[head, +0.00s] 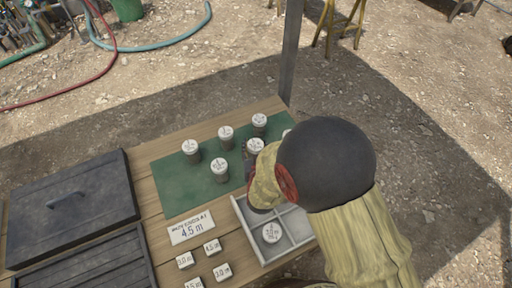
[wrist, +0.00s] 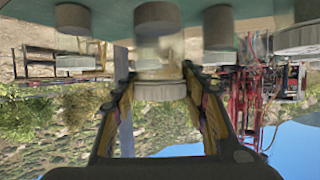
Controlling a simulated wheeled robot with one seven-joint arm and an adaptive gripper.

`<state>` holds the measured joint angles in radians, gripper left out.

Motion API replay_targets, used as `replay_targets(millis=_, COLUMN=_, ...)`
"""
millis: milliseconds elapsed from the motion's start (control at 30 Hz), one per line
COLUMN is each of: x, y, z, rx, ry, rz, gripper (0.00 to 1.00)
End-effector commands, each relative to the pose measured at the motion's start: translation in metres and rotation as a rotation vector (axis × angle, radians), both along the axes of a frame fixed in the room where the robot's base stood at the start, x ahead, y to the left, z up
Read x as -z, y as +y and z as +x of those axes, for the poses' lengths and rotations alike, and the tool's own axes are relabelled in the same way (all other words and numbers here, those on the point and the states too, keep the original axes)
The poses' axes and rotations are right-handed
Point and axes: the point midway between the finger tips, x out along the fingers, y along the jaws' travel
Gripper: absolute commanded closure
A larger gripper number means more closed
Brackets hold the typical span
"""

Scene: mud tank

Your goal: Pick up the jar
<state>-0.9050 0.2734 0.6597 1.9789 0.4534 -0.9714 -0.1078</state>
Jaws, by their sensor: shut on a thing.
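My gripper (wrist: 157,66) is shut on a clear jar (wrist: 159,46) with a pale lid and a brown layer at its base end. The wrist view is upside down, with the green mat (wrist: 112,14) along its top. One finger lies on each side of the jar. In the head view a white-lidded jar (head: 255,146) shows at the fingers' far side, and my wrist hides much of the gripper. I cannot tell whether the jar's base touches the mat. Other white-lidded jars stand on the mat (head: 170,195), among them a front one (head: 220,169).
A dark lidded box (head: 72,205) fills the left.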

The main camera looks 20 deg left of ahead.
Motion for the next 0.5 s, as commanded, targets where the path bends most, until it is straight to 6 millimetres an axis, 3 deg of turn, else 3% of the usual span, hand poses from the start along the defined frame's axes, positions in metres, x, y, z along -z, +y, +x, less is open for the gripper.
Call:
replay_targets(millis=200, x=-0.054, y=-0.005, z=-0.041, rx=-0.005, ry=-0.002, rz=0.003, gripper=0.94)
replay_targets(millis=500, x=-0.079, y=-0.015, z=-0.105, rx=-0.005, ry=0.000, rz=0.001, gripper=0.94)
